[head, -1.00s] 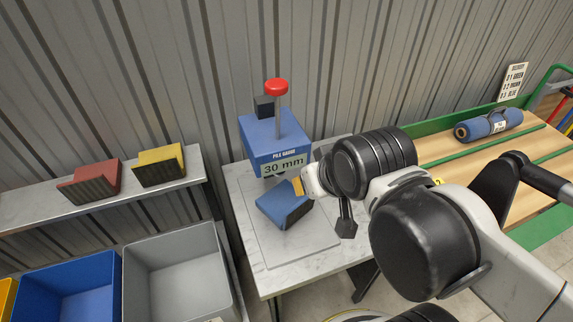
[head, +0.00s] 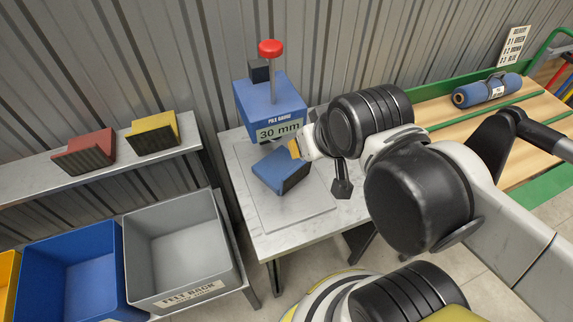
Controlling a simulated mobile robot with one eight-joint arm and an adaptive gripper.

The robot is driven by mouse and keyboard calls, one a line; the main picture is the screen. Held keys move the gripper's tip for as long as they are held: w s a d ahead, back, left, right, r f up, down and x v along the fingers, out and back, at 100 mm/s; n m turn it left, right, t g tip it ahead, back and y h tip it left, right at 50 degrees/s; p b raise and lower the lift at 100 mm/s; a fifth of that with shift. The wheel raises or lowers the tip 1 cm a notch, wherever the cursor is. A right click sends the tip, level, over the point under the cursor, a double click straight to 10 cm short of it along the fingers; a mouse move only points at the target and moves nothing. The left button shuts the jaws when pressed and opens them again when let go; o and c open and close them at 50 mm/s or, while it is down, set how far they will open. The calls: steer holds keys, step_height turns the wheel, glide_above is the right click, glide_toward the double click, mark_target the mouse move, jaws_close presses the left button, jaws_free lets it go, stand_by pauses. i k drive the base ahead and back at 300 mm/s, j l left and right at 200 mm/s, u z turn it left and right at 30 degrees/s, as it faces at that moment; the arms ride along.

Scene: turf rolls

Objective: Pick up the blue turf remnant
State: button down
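The blue turf remnant (head: 279,169) is a block with a blue top and a dark side. It lies on the grey plate of the small table, below the blue pile gauge (head: 268,105) marked 30 mm. My gripper (head: 297,149) is at the remnant's upper right, with a small yellow-orange part showing beside it. My arm's dark wrist hides most of the gripper. I cannot tell whether its fingers touch the remnant or how far apart they are.
A red remnant (head: 84,153) and a yellow remnant (head: 153,134) stand on the shelf at left. Below are a blue bin (head: 30,246) and a grey bin (head: 131,262) with a felt back label. A blue roll (head: 487,90) lies on the slatted bench (head: 440,117) at right.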

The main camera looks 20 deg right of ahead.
mark_target(278, 170)
steer(key=k+j+z, duration=0.1)
steer(key=j+z, duration=0.35)
steer(key=k+j+z, duration=0.15)
steer(key=j+z, duration=0.25)
steer(key=k+j+z, duration=0.2)
steer(key=z, duration=0.25)
steer(key=k+j+z, duration=0.3)
steer(key=z, duration=0.15)
steer(key=j, duration=0.05)
